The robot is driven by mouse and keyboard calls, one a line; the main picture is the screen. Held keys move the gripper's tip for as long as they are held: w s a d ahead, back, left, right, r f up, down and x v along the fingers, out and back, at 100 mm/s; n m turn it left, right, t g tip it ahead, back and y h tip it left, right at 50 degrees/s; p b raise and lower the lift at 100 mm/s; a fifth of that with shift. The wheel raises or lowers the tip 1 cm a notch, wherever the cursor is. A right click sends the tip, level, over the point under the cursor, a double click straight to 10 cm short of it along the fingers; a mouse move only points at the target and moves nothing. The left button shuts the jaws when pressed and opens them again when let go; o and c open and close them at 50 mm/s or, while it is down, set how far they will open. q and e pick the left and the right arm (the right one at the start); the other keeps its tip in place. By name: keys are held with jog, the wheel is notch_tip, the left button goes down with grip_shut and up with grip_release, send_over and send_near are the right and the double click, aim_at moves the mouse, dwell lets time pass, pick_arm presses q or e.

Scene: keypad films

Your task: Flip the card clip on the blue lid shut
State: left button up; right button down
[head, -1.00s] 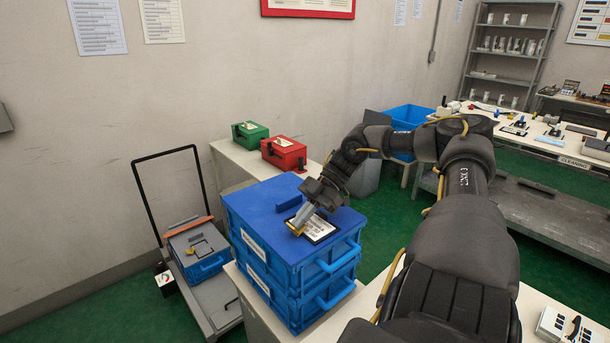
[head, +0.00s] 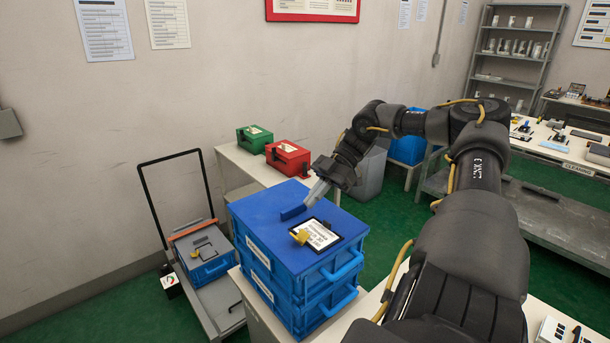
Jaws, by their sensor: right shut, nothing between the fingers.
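The blue lid (head: 262,210) tops a stack of blue crates (head: 293,290) at the centre of the head view. A white card in a black frame (head: 322,236) lies on the lid. The yellow card clip (head: 300,237) is at the card's left edge and overlaps it; it is too small to tell whether it lies fully flat. My right gripper (head: 311,201) is shut and empty, beyond the card and apart from the clip, close to the raised dark blue bar (head: 293,212) on the lid. My left gripper is out of view.
A green box (head: 254,138) and a red box (head: 288,158) stand on the bench behind the crates. A trolley (head: 215,290) with a grey-lidded blue box is at left. A workbench (head: 560,150) stands at right. The lid's left part is clear.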

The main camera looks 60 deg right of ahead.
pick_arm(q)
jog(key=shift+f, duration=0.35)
pick_arm(e)
jog(key=shift+r+v, duration=0.25)
jog(key=shift+v, duration=1.1)
jog(key=shift+a, duration=0.15)
